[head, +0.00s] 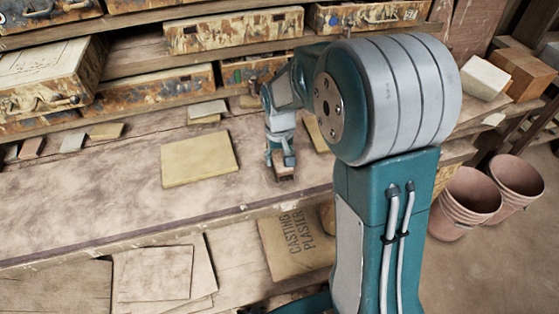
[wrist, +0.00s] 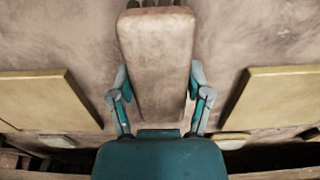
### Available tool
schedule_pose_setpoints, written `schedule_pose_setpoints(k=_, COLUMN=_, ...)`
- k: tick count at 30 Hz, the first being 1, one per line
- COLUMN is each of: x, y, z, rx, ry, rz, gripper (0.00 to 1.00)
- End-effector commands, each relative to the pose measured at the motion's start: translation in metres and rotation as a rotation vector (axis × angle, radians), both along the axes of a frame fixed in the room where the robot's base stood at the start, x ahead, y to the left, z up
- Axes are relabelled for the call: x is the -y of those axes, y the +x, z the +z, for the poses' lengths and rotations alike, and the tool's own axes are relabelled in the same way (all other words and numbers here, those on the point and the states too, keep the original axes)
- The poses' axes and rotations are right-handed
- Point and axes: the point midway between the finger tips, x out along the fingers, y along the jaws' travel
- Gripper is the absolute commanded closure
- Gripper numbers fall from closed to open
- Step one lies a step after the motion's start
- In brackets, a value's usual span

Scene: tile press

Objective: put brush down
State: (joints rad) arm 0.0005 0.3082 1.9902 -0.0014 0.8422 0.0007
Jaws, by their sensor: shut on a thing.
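My gripper (head: 281,157) is low over the workbench (head: 120,198), between two yellowish tiles. Its fingers are shut on the brush, a pale, worn block that shows in the wrist view (wrist: 157,55) between the two teal fingers (wrist: 159,95). Dark bits show at the block's far end, at the top edge of that view. In the head view the brush (head: 285,172) is small and partly hidden by the fingers. I cannot tell whether it touches the bench top.
One yellowish tile (head: 200,158) lies left of my gripper; another (head: 316,134) lies right, partly hidden by my arm. Stained drawers (head: 160,92) line the back. A casting plaster bag (head: 290,243) sits below the bench edge. Pots (head: 466,203) stand at right. The bench front left is clear.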

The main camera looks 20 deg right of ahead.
Motion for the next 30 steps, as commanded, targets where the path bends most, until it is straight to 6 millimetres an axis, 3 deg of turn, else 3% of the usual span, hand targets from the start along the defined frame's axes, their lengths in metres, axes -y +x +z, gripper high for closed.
schedule_pose_setpoints(k=3, x=-0.0003, y=-0.0005, z=-0.0154, rx=-0.001, ry=0.000, rz=0.000, gripper=0.74)
schedule_pose_setpoints(k=13, x=-0.0004, y=-0.0006, z=-0.0181, rx=0.000, ry=0.000, rz=0.000, gripper=0.74)
schedule_pose_setpoints(k=14, x=-0.0004, y=-0.0005, z=-0.0178, rx=0.000, ry=0.000, rz=0.000, gripper=0.22)
schedule_pose_setpoints(k=15, x=-0.0004, y=-0.0005, z=-0.0178, rx=0.000, ry=0.000, rz=0.000, gripper=0.05)
schedule_pose_setpoints(k=16, x=-0.0004, y=-0.0005, z=-0.0177, rx=0.000, ry=0.000, rz=0.000, gripper=0.01)
schedule_pose_setpoints(k=30, x=-0.0004, y=-0.0002, z=-0.0140, rx=0.002, ry=0.000, rz=0.000, gripper=0.01)
